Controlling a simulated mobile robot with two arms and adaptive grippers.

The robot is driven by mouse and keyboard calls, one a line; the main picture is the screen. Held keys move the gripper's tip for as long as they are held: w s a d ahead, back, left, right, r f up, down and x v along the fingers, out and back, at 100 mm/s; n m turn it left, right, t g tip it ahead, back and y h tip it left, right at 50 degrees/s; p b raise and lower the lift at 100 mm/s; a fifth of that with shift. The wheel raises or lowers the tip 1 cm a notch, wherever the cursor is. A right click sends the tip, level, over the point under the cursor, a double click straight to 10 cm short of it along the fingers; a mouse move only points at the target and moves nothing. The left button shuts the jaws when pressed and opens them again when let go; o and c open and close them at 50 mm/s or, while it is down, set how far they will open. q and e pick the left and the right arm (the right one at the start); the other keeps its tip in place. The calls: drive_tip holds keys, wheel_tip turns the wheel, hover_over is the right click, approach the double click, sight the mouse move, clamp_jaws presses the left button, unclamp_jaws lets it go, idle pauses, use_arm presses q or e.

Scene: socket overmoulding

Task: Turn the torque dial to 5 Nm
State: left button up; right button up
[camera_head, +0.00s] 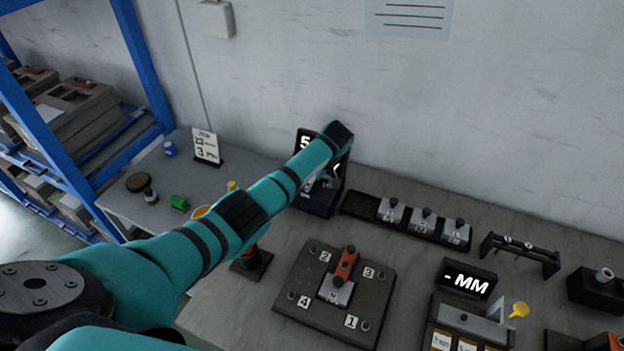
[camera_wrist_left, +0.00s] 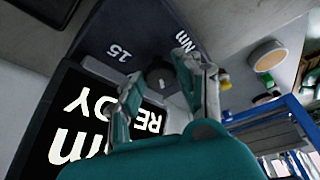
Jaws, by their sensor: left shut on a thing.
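The torque unit (camera_head: 318,205) is a dark box with a lit display at the back of the bench, largely hidden behind my left arm in the head view. In the left wrist view its face appears upside down, with "15" and "Nm" marks, and the display (camera_wrist_left: 85,125) shows "READY" and part of "Nm"; the set number is hidden. The torque dial (camera_wrist_left: 158,72) is a dark round knob on that face. My left gripper (camera_wrist_left: 161,80) is shut on the dial, one finger on each side. The dial's pointer cannot be made out. My right gripper is not in view.
A numbered plate (camera_head: 375,305) with an orange clamp stands in front of the unit. A dark rail (camera_head: 365,208) with several grey blocks lies to its right. A "- MM" display (camera_head: 466,280) stands farther right. A card stand (camera_head: 207,148) and blue shelving (camera_head: 145,60) are left.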

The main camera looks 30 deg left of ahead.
use_arm(q)
drive_tip(key=shift+a+n, duration=0.1)
drive_tip(key=shift+n, duration=0.3)
drive_tip(key=o, duration=1.1)
drive_tip(key=shift+o, duration=0.2)
drive_tip(key=v, duration=1.2)
drive_tip(key=shift+w, duration=0.1)
